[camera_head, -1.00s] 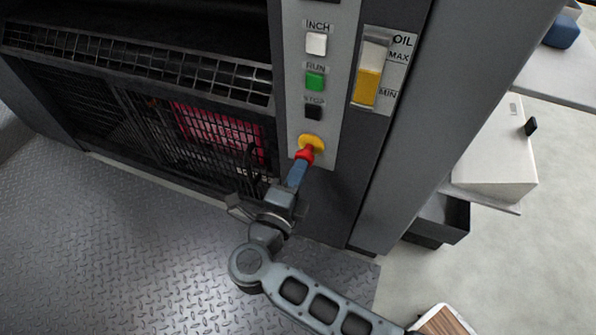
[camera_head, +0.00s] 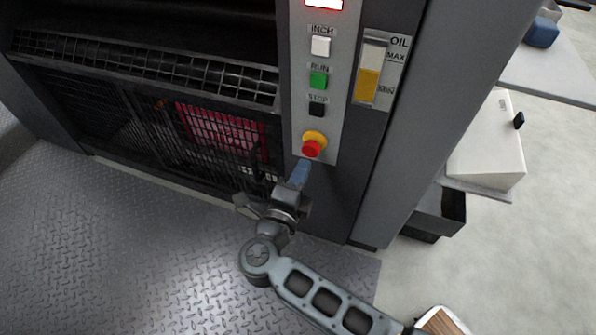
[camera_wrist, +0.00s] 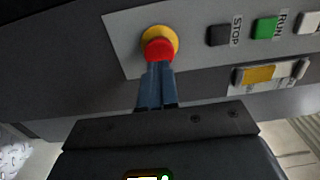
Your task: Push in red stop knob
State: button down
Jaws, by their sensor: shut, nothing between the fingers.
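The red stop knob (camera_head: 311,149) sits on a yellow round base (camera_head: 315,137) at the bottom of the grey control panel. The red knob (camera_wrist: 158,50) also shows in the wrist view, in front of its yellow base. My gripper (camera_head: 301,166) is shut and empty, with its blue fingertips just below the knob in the head view. In the wrist view the fingers (camera_wrist: 157,72) point at the knob and overlap its lower edge. I cannot tell whether they touch it.
Above the knob are the black STOP button (camera_head: 317,109), the green RUN button (camera_head: 318,80) and the white INCH button (camera_head: 320,46). An oil gauge (camera_head: 369,75) is to their right. A mesh guard (camera_head: 120,125) is at the left. Open patterned metal floor (camera_head: 120,250) lies in front.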

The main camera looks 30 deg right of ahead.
jog(key=p+v, duration=0.1)
jog(key=v, duration=1)
dwell(0.4)
jog(key=s+d+r+n+t+y, duration=0.15)
jog(key=s+r+n+y, duration=0.35)
jog(key=s+n, duration=0.5)
jog(key=s+d+r+n+t+y, duration=0.1)
jog(key=s+d+r+n+y, duration=0.1)
jog(key=s+r+n+y, duration=0.5)
jog(key=s+d+r+n+t+y, duration=0.2)
jog(key=s+r+n+y, duration=0.1)
jog(key=s+n, duration=0.9)
notch_tip(320, 180, up, 19)
jog(key=p, duration=2)
jog(key=shift+w+a, duration=0.2)
jog(key=shift+w, duration=0.05)
